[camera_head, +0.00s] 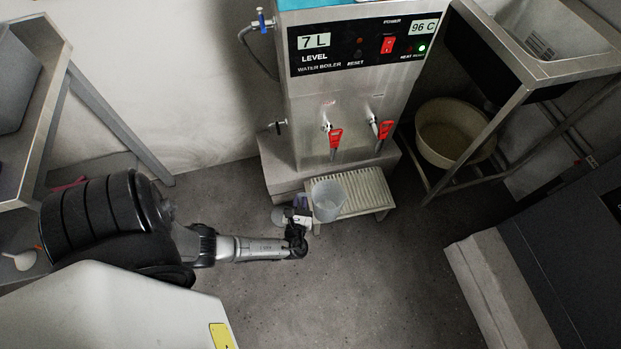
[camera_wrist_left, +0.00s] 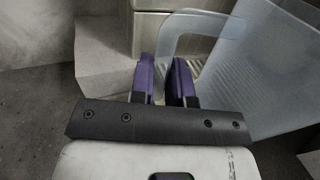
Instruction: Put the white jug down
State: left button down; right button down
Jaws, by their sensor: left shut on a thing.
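The white jug (camera_head: 328,201) is translucent and pale. It is at the left end of the slatted drip tray (camera_head: 372,190) below the water boiler's taps; I cannot tell whether it rests on the tray or hangs just above it. My left gripper (camera_head: 301,206) comes in from the left and is shut on the jug's handle. In the left wrist view the purple fingers (camera_wrist_left: 165,80) stand on both sides of the handle, and the jug (camera_wrist_left: 262,70) fills the upper right. The jug's underside is hidden. My right gripper is not in view.
The water boiler (camera_head: 345,100) stands behind the tray, with two red-handled taps (camera_head: 336,138) above it. A beige basin (camera_head: 448,132) sits under the sink stand at right. A metal-framed table (camera_head: 42,130) is at left. The floor in front of the tray is clear.

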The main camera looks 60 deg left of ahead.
pick_arm(q)
jog(key=w+a+f+b, duration=0.3)
jog(key=w+a+b, duration=0.4)
jog(key=a, duration=0.3)
jog(key=shift+a+f+b, duration=0.2)
jog(key=shift+b, duration=0.2)
jog(key=shift+w, duration=0.1)
jog(key=shift+f, duration=0.15)
jog(key=c, duration=1.1)
grip_release()
